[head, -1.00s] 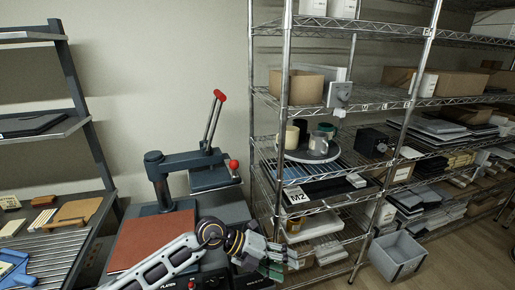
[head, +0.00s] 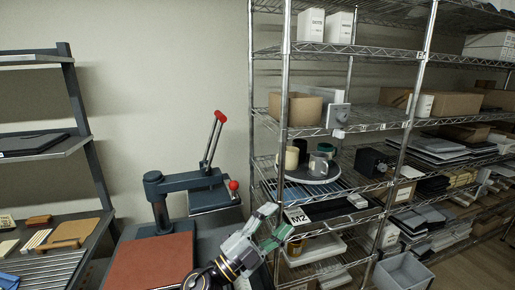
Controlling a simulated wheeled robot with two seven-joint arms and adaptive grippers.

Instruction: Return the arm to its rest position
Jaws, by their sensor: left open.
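My left arm comes in from the bottom of the head view. Its gripper (head: 270,222) is open and empty, in front of the lower part of the wire shelf (head: 287,160). Its fingers point up and right, near the M2 label (head: 297,215). Several mugs stand on a round tray (head: 292,178) on the shelf, above and apart from the gripper. The heat press (head: 185,182) stands left of the gripper, its red-tipped handle raised. A brown pad (head: 152,262) lies in front of the press. My right gripper is not in view.
A dark rack (head: 88,165) with boards stands at the left. A grey bin (head: 403,274) is on the floor at the lower right. The shelf's posts and edges are close to the gripper. The wall space above the press is free.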

